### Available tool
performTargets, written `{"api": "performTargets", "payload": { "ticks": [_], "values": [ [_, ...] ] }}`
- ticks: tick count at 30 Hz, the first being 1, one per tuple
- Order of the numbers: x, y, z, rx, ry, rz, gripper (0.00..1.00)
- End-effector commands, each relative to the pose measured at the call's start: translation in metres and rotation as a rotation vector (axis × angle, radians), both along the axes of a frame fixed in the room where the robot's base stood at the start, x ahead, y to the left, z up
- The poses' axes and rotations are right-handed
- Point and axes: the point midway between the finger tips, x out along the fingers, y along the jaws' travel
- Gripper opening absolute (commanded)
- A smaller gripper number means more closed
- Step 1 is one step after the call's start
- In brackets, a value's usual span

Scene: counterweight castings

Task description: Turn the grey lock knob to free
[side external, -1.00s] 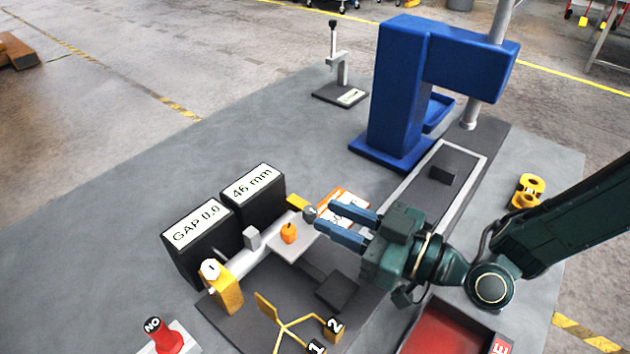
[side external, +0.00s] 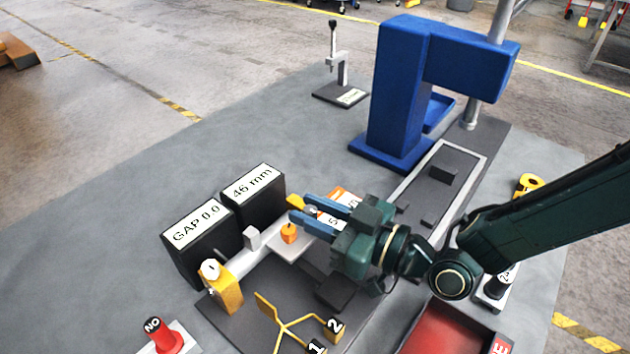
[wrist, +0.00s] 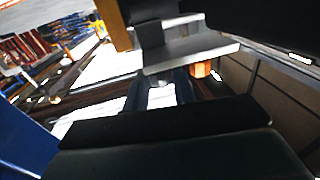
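The grey lock knob (side external: 313,210) shows as a small grey patch between the tips of my gripper's blue fingers in the side view. My gripper (side external: 308,211) is open, with its two fingers apart on either side of the knob. Whether either finger touches the knob I cannot tell, and the fingers hide most of it. The knob's turn position cannot be read. In the dark, close wrist view, the knob cannot be made out with certainty.
An orange knob (side external: 289,232) stands on a light plate close to the fingers. Black display boxes read "GAP 0.0" (side external: 197,230) and "46 mm" (side external: 252,190). A blue press (side external: 395,95) stands behind. A red tray (side external: 447,330) lies front right. The table's left side is clear.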

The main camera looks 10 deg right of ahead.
Motion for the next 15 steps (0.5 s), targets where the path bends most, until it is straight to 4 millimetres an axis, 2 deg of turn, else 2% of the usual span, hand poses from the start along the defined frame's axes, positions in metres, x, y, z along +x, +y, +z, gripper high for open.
{"api": "performTargets", "payload": {
  "ticks": [15],
  "values": [
    [0.0047, 0.0062, 0.0000, 0.000, 0.001, -0.002, 0.26]
  ]
}}
